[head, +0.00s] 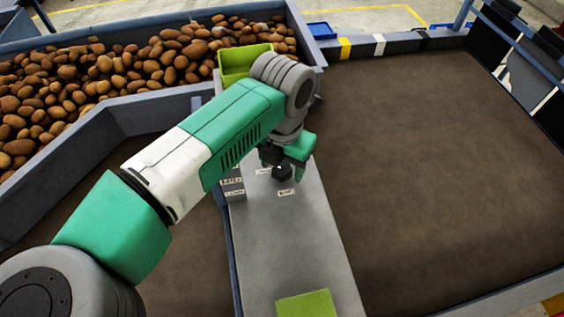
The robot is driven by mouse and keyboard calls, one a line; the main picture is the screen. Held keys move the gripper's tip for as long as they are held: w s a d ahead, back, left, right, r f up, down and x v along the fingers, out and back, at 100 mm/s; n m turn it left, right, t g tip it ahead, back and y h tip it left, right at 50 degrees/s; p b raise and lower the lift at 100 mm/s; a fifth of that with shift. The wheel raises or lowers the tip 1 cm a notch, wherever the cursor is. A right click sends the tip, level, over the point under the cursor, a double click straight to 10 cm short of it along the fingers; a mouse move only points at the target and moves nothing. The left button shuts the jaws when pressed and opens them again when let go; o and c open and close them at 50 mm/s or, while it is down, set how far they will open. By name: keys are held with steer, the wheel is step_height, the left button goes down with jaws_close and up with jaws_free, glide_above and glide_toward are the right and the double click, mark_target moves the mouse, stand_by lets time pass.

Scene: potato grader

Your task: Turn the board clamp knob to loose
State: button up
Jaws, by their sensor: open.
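The board clamp knob (282,172) is a small black knob on the grey metal panel, just below my gripper. Small white labels (286,192) lie around it, too small to read surely. One finger shows to the right of the knob; the other is partly hidden by my wrist. I cannot tell whether the fingers touch the knob.
A green-yellow bin (236,62) stands behind my arm. Potatoes (130,68) fill a blue-sided hopper at the back left. A green pad (306,304) lies at the panel's near end. Brown belts (430,170) flank the panel. The panel's middle is clear.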

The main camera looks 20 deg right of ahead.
steer(key=c, duration=1)
steer(key=n+p, duration=0.1)
steer(key=n, duration=0.4)
steer(key=shift+w, duration=0.1)
steer(key=n, duration=0.5)
steer(key=shift+p, duration=0.3)
steer(key=n, duration=0.7)
steer(key=shift+n, duration=0.3)
steer(key=n, duration=0.6)
steer(key=shift+n, duration=0.3)
